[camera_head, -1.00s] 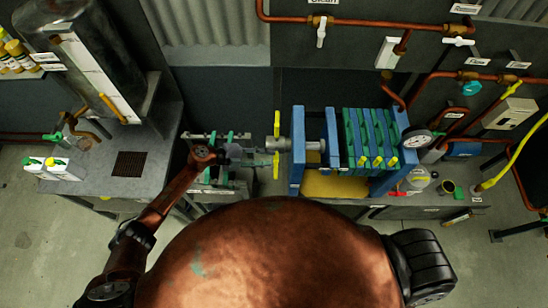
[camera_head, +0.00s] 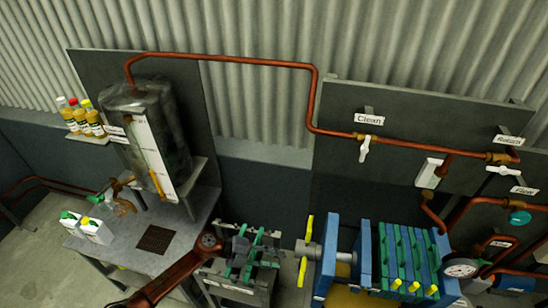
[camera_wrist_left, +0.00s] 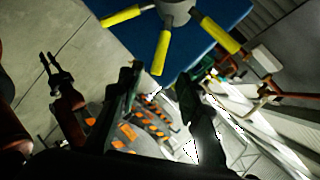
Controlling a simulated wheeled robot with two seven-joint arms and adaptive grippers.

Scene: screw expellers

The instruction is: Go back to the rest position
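My left arm comes in from the bottom left in the head view.
The blue filter press (camera_head: 362,262) with a yellow-handled spindle (camera_head: 304,255) stands right of the left gripper; its yellow handles (camera_wrist_left: 162,50) are near it. A grey bench (camera_head: 120,245) with a dark tank (camera_head: 150,120) is at left. Copper pipes (camera_head: 230,60) run along the wall.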

